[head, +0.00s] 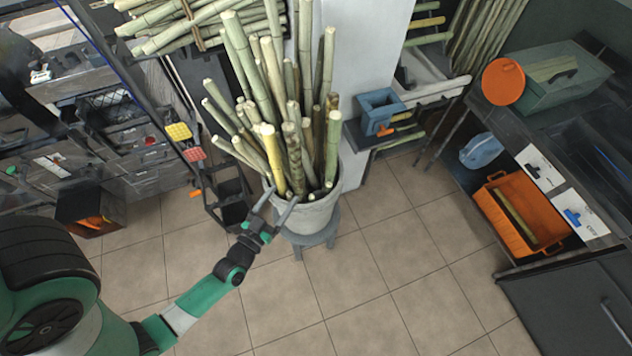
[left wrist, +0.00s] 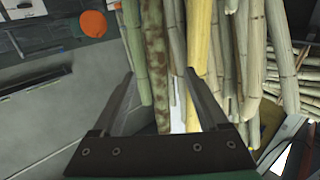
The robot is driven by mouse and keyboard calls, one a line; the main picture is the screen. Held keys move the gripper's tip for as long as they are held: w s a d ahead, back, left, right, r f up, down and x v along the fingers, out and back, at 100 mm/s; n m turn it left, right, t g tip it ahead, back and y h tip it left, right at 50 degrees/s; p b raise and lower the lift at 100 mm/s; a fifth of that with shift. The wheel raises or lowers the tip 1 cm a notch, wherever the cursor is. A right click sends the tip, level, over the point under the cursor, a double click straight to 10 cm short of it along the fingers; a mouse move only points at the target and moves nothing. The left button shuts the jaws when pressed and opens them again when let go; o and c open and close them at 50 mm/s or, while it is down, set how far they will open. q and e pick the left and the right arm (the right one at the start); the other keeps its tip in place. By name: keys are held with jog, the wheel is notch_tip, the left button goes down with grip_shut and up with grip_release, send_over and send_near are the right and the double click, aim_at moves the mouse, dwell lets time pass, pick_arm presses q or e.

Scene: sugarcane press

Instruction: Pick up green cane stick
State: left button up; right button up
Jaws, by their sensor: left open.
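Several cane sticks stand upright or leaning in a round grey pot (head: 312,216) on a small stool. Most are green, such as the green cane stick (head: 332,150) at the right of the bunch; one is yellow (head: 272,155). My left gripper (head: 279,204) is open and empty at the pot's front left, close to the rim. My right gripper is not in view.
An orange crate (head: 500,222) sits on the right shelf, below a bench with a green box (head: 560,80). A blue-grey box (head: 380,108) stands behind the pot at right. A dark rack (head: 222,190) stands left of the pot. The tiled floor in front is clear.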

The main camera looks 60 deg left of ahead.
aim_at(294, 180)
pick_arm(q)
jog(key=shift+w+a, duration=0.15)
jog(key=shift+w, duration=0.3)
jog(key=b+x, duration=0.1)
jog(key=x, duration=0.4)
jog(key=shift+w+r, duration=0.1)
jog(key=b+x, duration=0.1)
jog(key=x, duration=0.4)
jog(key=shift+w, duration=0.2)
grip_shut()
